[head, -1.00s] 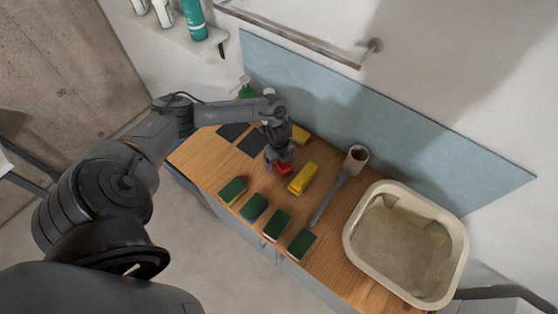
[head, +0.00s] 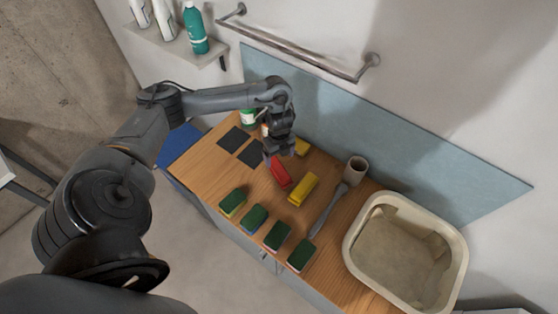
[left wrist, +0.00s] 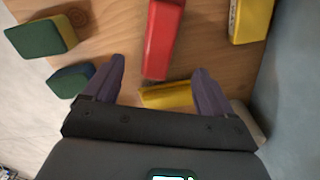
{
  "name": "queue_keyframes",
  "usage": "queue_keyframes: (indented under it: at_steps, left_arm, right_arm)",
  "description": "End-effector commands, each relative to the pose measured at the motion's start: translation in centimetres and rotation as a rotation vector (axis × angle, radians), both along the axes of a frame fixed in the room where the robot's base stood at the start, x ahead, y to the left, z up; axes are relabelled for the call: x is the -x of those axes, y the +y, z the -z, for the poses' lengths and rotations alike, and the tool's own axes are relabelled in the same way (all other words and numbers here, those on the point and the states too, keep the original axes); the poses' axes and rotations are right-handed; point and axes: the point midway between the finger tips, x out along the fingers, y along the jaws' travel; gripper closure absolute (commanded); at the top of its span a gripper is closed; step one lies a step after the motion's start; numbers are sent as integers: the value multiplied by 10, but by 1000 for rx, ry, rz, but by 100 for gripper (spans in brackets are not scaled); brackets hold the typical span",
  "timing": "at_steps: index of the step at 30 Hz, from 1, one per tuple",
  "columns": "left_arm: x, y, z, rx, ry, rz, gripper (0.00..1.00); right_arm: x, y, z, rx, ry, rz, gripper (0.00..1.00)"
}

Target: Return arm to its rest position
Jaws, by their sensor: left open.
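My left arm (head: 215,100) reaches in from the left over the wooden counter (head: 205,165). My left gripper (head: 274,157) is open and empty, pointing down above the counter. It also shows in the left wrist view (left wrist: 160,68), with its two fingers spread apart. A red block (head: 280,174) lies on the counter below the gripper; it also shows in the left wrist view (left wrist: 162,38), beyond the fingers and apart from them. The gripper partly hides the counter behind it. My right gripper is not in view.
Yellow blocks (head: 303,189) and several green-topped sponges (head: 254,217) lie nearby. A towel bar (head: 290,45) and shelf (head: 200,55) are on the wall.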

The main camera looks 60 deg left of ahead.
Motion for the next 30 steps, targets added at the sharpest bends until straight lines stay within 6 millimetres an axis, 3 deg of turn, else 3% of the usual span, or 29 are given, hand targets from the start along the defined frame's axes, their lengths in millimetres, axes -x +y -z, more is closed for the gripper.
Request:
queue_keyframes:
  at_steps: [4, 20, 23, 26, 29, 30]
  left_arm:
    - [0, 0, -9, 0, 0, 0, 15]
    - [-1, -4, -8, 3, -4, 5, 15]
    - [-5, -20, -4, 11, -29, 26, 15]
    - [-13, -55, 4, 34, -84, 60, 15]
    - [-22, -109, 11, 72, -175, 89, 15]
    - [-25, -136, 12, 96, -219, 92, 15]
  right_arm:
    - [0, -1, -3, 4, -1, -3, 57]
    - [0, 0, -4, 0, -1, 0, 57]
    - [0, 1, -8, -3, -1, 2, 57]
    - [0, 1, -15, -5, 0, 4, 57]
    - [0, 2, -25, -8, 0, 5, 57]
    - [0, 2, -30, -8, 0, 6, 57]
